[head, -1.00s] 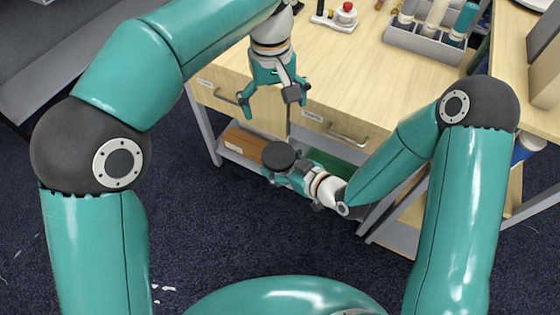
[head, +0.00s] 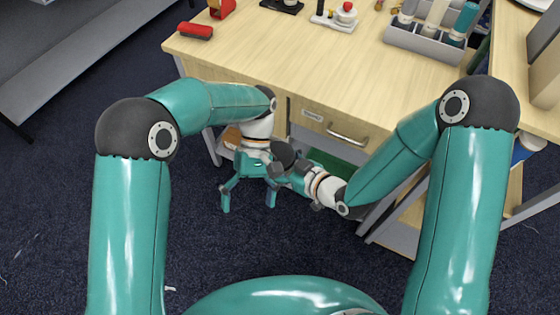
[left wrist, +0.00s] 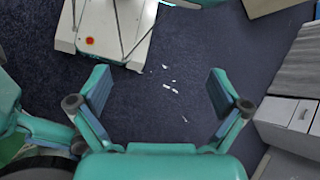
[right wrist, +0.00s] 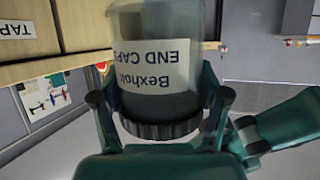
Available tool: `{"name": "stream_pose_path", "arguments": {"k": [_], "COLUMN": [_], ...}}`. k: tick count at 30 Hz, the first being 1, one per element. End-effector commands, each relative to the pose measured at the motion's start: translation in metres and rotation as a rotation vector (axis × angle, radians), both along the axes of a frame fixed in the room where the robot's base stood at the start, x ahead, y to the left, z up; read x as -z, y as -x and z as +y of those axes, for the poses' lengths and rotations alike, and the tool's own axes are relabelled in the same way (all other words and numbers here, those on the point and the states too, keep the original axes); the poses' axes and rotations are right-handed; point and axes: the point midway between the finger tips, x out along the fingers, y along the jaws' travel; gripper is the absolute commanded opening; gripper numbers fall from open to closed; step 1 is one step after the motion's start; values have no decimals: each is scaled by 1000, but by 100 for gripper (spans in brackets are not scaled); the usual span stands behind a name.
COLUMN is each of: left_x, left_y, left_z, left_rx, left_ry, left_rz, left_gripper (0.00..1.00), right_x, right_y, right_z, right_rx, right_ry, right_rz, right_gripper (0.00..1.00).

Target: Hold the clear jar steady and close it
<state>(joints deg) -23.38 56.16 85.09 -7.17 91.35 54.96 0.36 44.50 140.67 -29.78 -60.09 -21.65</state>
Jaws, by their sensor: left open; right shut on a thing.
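The clear jar (right wrist: 150,20) is in my right gripper (right wrist: 161,98), whose two fingers close on its sides. Its white label reads "END CAPS", upside down in the right wrist view. A dark ribbed lid (right wrist: 160,130) is on the jar's end; whether it is fully tightened I cannot tell. In the head view the lid (head: 284,153) shows as a dark disc, while the glass is hidden. My left gripper (head: 248,206) is open and empty, just left of the lid, its fingers pointing down. In the left wrist view only floor lies between its fingers (left wrist: 158,92).
The wooden table (head: 290,75) with drawers stands beyond my grippers. On it are a grey tray (head: 415,40) with bottles, a red-buttoned device (head: 345,14) and a red cylinder (head: 196,31). A drawer handle (head: 347,136) juts out close by. Carpet lies open at left.

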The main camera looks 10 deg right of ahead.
Motion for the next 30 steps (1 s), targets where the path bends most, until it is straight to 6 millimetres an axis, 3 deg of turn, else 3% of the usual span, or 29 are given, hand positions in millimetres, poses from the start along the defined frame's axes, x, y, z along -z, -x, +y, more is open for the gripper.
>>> {"name": "stream_pose_path", "arguments": {"k": [5,12,18,24,30], "left_x": [52,123,169,194,201], "left_y": [-1,12,29,47,60], "left_z": [8,22,38,58,77], "left_rx": [-15,-29,-32,-16,15], "left_ry": [180,405,543,611,614], "left_rz": [-82,-224,-394,-583,-732], "left_gripper": [100,100,100,100,100], "right_x": [0,0,0,0,0], "right_y": [0,0,0,0,0], "right_z": [0,0,0,0,0], "right_rx": [0,0,0,0,0], "right_ry": [-1,-1,-1,-1,-1], "right_rz": [-1,-1,-1,-1,-1], "right_gripper": [0,0,0,0,0]}}
